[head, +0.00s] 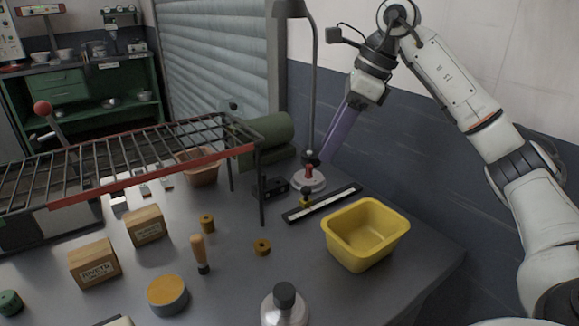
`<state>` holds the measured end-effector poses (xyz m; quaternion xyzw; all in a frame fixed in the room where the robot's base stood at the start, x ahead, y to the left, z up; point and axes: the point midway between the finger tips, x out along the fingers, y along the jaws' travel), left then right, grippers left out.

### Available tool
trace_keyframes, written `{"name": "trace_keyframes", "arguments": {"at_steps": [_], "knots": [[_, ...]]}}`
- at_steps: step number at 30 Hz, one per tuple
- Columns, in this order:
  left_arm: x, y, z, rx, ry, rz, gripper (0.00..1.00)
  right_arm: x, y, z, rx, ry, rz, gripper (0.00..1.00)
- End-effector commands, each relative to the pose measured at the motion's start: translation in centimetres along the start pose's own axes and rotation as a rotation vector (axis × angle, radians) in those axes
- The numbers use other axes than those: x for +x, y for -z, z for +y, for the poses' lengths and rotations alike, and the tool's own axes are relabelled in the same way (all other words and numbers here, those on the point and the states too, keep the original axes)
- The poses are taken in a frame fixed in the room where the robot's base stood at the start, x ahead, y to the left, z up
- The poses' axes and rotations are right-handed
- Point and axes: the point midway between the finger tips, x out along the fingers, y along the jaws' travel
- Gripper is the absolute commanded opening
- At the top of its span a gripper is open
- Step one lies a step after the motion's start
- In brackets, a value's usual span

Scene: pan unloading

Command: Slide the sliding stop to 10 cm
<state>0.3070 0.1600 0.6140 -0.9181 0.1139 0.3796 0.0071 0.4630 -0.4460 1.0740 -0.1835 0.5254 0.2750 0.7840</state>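The rail lies slantwise on the grey bench; the scale marks are too small to read. My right gripper (317,157) hangs from the upper right, its long purple part pointing down and left. Its tip appears above and slightly right of the stop, near the lamp base, apart from the stop. Whether its fingers are open cannot be made out. My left gripper is not in view.
A lamp on a round base (309,183) stands just behind the rail. A yellow bin (366,266) is at its right front. A wire rack (130,158) spans the left. Boxes (94,262), a wooden-handled tool (198,250) and a bottle (285,308) stand nearer.

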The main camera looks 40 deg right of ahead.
Motion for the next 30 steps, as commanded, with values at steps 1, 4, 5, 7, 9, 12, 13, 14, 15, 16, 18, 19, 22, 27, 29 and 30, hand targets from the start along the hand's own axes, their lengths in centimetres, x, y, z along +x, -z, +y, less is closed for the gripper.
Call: {"name": "trace_keyframes", "arguments": {"at_steps": [1, 4, 5, 7, 9, 12, 13, 14, 15, 16, 18, 19, 22, 27, 29, 30], "knots": [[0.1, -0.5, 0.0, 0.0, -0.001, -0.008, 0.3, 0.6, 0.1, 0.0, 0.0, -0.001, 0.001, 0.37], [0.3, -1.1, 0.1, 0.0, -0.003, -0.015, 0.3, 2.1, 0.1, 0.1, 0.0, -0.003, 0.004, 0.37], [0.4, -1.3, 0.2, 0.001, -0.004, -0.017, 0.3, 2.7, 0.1, 0.1, 0.0, -0.003, 0.003, 0.37], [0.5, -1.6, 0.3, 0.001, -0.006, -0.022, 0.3, 4.1, 0.1, 0.1, 0.0, -0.003, 0.004, 0.37], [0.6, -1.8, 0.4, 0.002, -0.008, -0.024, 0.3, 5.4, 0.2, 0.1, -0.001, -0.004, 0.004, 0.37], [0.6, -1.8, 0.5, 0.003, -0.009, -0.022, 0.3, 7.2, 0.1, 0.1, 0.0, -0.003, 0.004, 0.37], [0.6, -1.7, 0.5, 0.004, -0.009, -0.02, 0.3, 7.6, 0.1, 0.1, 0.0, -0.003, 0.003, 0.37], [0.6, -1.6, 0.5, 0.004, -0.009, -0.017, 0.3, 8.0, 0.1, 0.1, 0.0, -0.003, 0.002, 0.37], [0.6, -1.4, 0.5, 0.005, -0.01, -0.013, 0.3, 8.5, 0.1, 0.1, 0.0, -0.004, 0.002, 0.37], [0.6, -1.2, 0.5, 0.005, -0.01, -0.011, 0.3, 8.9, 0.1, 0.1, 0.0, -0.003, 0.002, 0.37], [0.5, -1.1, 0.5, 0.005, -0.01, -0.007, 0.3, 9.4, 0.0, 0.1, 0.0, -0.002, 0.001, 0.37], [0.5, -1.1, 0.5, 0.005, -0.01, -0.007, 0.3, 9.6, 0.0, 0.1, 0.0, -0.001, 0.001, 0.37], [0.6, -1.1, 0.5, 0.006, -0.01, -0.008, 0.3, 10.0, 0.0, 0.0, 0.0, -0.001, 0.001, 0.37], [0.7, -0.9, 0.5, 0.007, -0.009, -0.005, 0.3, 10.0, 0.0, 0.0, 0.0, 0.0, 0.0, 0.37], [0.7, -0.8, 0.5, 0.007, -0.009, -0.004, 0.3, 10.0, 0.0, 0.0, 0.0, 0.0, 0.0, 0.37], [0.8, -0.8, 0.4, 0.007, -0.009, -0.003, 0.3, 10.0, 0.0, 0.0, -0.001, 0.0, 0.0, 0.34]]}}
